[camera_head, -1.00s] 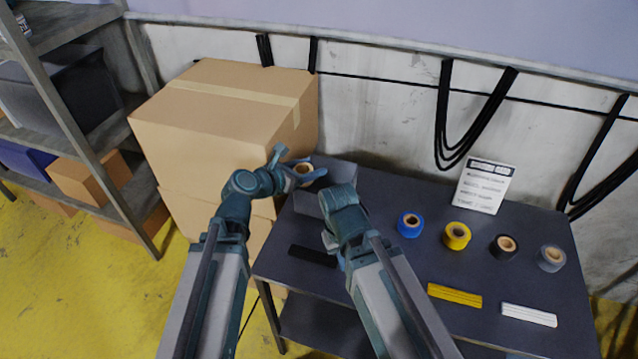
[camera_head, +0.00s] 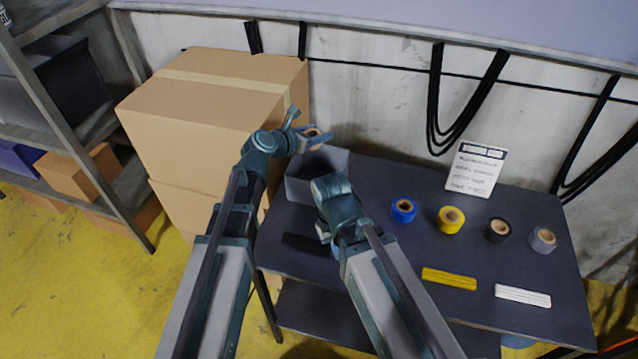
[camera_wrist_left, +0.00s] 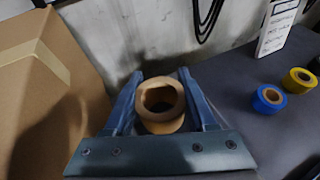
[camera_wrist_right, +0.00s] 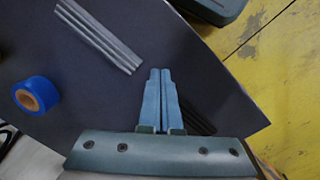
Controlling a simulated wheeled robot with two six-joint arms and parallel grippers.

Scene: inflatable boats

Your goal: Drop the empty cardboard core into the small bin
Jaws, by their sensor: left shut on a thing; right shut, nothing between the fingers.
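The empty cardboard core (camera_head: 313,136) is a short tan ring. My left gripper (camera_head: 315,140) is shut on it and holds it up at the rear left of the table. In the left wrist view the core (camera_wrist_left: 160,104) sits between the two fingers, its hole facing the camera. The small bin (camera_head: 298,190) is a grey open box at the table's back left corner. In the head view the core shows at its far rim; its height above it is hard to judge. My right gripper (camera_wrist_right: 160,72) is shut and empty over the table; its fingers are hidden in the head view.
Large cardboard boxes (camera_head: 200,125) stand left of the table. Blue (camera_head: 403,210), yellow (camera_head: 451,219), black (camera_head: 497,230) and grey (camera_head: 542,239) tape rolls line the table (camera_head: 400,250), with coloured strips in front. A sign (camera_head: 476,168) stands behind.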

